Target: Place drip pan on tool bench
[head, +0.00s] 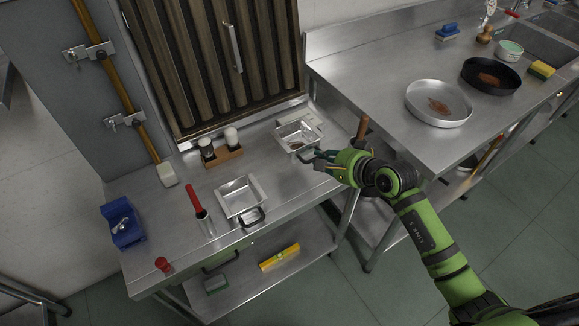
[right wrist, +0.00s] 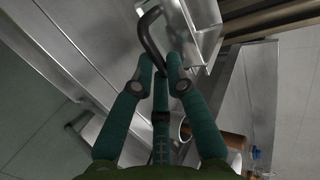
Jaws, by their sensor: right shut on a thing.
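A square metal drip pan (head: 299,131) is at the right back of the steel bench (head: 170,237), with a small brownish patch inside. My right gripper (head: 314,157) is at its front right side. In the right wrist view, my right gripper's fingers (right wrist: 160,68) are shut on the pan's dark curved handle (right wrist: 147,32). The pan's metal wall (right wrist: 203,38) shows beyond them. I cannot tell if the pan rests on the bench or is slightly raised. A second square pan (head: 238,194) with a black handle sits mid-bench. My left gripper is not in view.
A red-handled tool (head: 193,200), blue holder (head: 122,223), red cap (head: 162,264) and two shakers in a wooden rack (head: 222,156) stand on the bench. A higher counter (head: 370,75) at right holds round pans (head: 440,118).

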